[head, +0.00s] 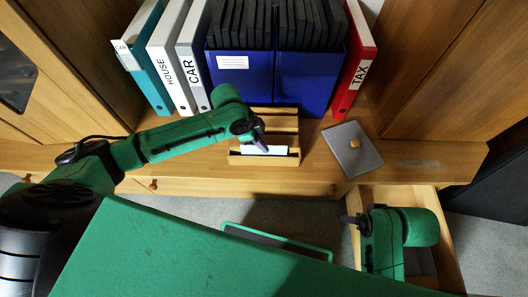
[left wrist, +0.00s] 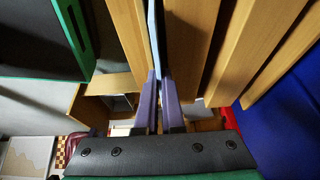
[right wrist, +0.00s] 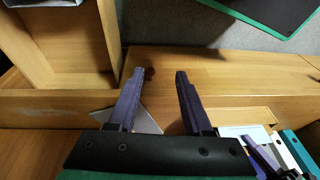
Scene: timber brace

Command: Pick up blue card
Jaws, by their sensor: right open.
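In the left wrist view my left gripper (left wrist: 160,98) has its purple fingers close together on a thin blue card (left wrist: 155,35), seen edge-on. In the head view this gripper (head: 258,140) is at the slotted wooden rack (head: 285,125) on the desk. A pale card face (head: 266,150) shows at the rack's front slot, just below the fingers. The card's lower edge is hidden, so I cannot tell whether it is clear of the slot. My right gripper (right wrist: 156,78) is open and empty. In the head view it (head: 350,219) is over the desk's front edge, by the open drawer.
Behind the rack stand blue file boxes (head: 240,85) with dark folders, binders to the left, and a red TAX binder (head: 357,65). A grey flat case (head: 353,150) lies right of the rack. The open drawer (head: 437,205) juts out at front right. A green panel (head: 190,250) fills the foreground.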

